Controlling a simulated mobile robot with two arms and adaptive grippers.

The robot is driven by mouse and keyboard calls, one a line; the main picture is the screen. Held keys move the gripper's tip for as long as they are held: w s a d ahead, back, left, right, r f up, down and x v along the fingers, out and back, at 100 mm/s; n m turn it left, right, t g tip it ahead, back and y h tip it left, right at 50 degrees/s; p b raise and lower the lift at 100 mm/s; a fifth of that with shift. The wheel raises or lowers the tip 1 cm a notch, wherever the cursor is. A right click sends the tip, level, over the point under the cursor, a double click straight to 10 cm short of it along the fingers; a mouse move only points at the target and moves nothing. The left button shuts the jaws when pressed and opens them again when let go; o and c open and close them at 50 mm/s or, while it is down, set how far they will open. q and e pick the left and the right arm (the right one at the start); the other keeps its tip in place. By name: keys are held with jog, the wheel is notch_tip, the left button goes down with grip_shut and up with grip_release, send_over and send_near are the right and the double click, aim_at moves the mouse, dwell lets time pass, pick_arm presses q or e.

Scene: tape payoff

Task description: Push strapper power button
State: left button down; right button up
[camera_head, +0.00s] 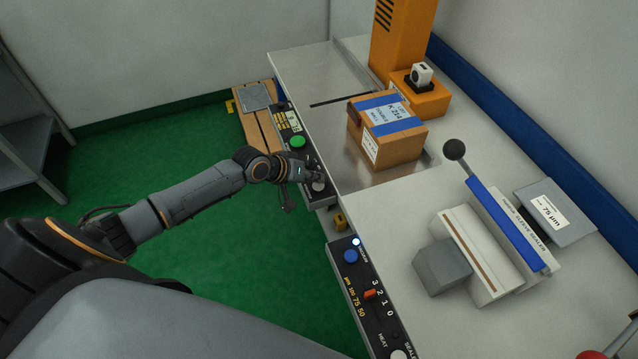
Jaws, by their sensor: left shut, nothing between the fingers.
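The strapper's black control panel (288,121) runs along the front edge of the bench at upper centre. It carries a lit-looking green button (297,141) and a pale round button (319,186) lower down. My left gripper (312,176) is shut and empty over the lower part of this panel, close to the pale button; I cannot tell whether it touches it. The gripper hides part of the panel, and I cannot read which button is marked power. My right gripper is not in view.
A strapped carton (390,149) stands on the bench before an orange column (401,40). A sleeve sealer (482,252) and its panel with a blue button (351,256) are nearer. A wooden pallet-like stand (262,133) is left of the bench. Green floor is open at left.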

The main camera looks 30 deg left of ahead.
aim_at(315, 186)
pick_arm(q)
jog(key=shift+f, duration=0.15)
jog(key=shift+f, duration=0.3)
jog(key=shift+f+b, duration=0.25)
jog(key=shift+b, duration=0.1)
dwell(0.5)
jog(key=shift+r+p, duration=0.7)
jog(key=shift+p, duration=0.1)
notch_tip(315, 186, up, 6)
jog(key=p, duration=0.6)
jog(key=shift+r, duration=0.1)
